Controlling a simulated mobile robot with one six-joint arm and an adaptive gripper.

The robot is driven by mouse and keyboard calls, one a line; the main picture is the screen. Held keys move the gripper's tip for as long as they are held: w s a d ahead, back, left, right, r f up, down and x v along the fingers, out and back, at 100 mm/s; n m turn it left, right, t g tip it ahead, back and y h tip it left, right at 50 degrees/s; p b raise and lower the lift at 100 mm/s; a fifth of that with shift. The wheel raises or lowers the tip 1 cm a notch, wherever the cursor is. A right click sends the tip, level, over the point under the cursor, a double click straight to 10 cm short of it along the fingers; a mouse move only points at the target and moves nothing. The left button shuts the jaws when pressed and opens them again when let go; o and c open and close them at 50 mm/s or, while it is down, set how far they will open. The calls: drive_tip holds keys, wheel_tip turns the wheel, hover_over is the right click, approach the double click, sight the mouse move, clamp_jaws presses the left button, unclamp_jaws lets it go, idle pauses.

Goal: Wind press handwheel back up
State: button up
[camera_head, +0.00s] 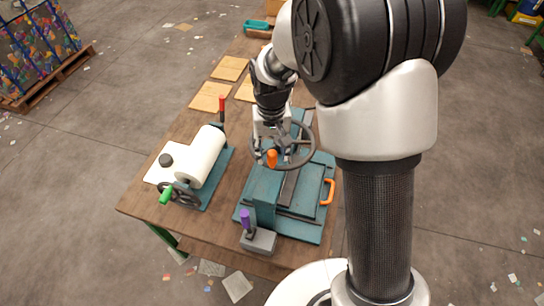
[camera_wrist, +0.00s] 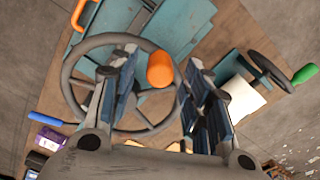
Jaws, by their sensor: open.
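The press (camera_head: 262,188) is a teal machine on the wooden table, with a grey spoked handwheel (camera_head: 313,148) lying roughly flat above it. An orange knob (camera_head: 272,158) stands on the wheel's rim. In the wrist view the handwheel (camera_wrist: 68,88) fills the left and middle, and the orange knob (camera_wrist: 160,70) is between my fingers near their tips. My gripper (camera_head: 271,149) points down over the wheel, its fingers spread on either side of the knob. In the wrist view my gripper (camera_wrist: 158,66) shows gaps on both sides of the knob. Part of the wheel is hidden behind my fingers.
Left of the press is a device with a white roll (camera_head: 201,157) and a green-handled crank (camera_head: 167,196). A red lever (camera_head: 221,108) stands behind it. A purple-handled lever (camera_head: 246,220) is at the front, an orange handle (camera_head: 328,192) at the press's right. Cardboard sheets (camera_head: 210,97) lie farther back.

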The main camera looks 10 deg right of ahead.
drive_tip(key=shift+f, duration=1.5)
clamp_jaws()
